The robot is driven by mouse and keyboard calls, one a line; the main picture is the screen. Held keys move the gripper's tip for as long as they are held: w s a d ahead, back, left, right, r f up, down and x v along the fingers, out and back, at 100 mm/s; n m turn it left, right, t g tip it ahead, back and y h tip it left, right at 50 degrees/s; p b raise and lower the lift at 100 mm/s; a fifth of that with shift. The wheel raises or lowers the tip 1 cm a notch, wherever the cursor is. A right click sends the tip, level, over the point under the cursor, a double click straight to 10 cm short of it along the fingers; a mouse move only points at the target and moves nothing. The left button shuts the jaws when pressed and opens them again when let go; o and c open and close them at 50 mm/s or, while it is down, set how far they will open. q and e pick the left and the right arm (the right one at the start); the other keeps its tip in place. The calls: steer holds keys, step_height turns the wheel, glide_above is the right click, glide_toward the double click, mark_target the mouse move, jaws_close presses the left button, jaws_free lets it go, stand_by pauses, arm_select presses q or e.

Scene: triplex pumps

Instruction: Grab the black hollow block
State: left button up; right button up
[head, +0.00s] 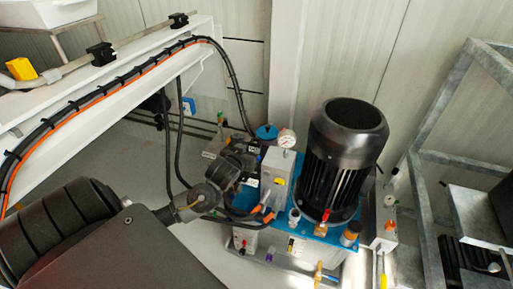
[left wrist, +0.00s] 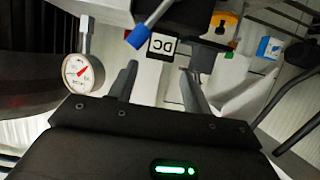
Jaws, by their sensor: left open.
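My left gripper (head: 240,160) is beside the blue-topped pump unit in the head view, and its fingertips are hard to make out there. In the left wrist view its two fingers (left wrist: 160,75) are spread, with nothing held between them. A black block-like part (left wrist: 185,14) is just beyond the fingertips, with a white label reading DC and a blue-tipped lever near it. I cannot tell whether it is hollow or is the task's block. Two small black blocks, one nearer (head: 99,51) and one farther (head: 178,20), sit on the pipe along the white beam. My right gripper is not in view.
A large black finned motor (head: 342,155) stands on the blue plate, right of the gripper. A pressure gauge (head: 287,138) is close by and also shows in the wrist view (left wrist: 84,74). Black and orange cables (head: 110,92) run along the white beam. A metal frame (head: 425,150) is at right.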

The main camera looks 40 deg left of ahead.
mark_target(254, 143)
arm_select(q)
steer(key=shift+b+x, duration=0.35)
steer(key=shift+x, duration=2.35)
steer(key=shift+w+a+r, duration=0.15)
steer(key=shift+w, duration=0.1)
steer(key=c, duration=0.9)
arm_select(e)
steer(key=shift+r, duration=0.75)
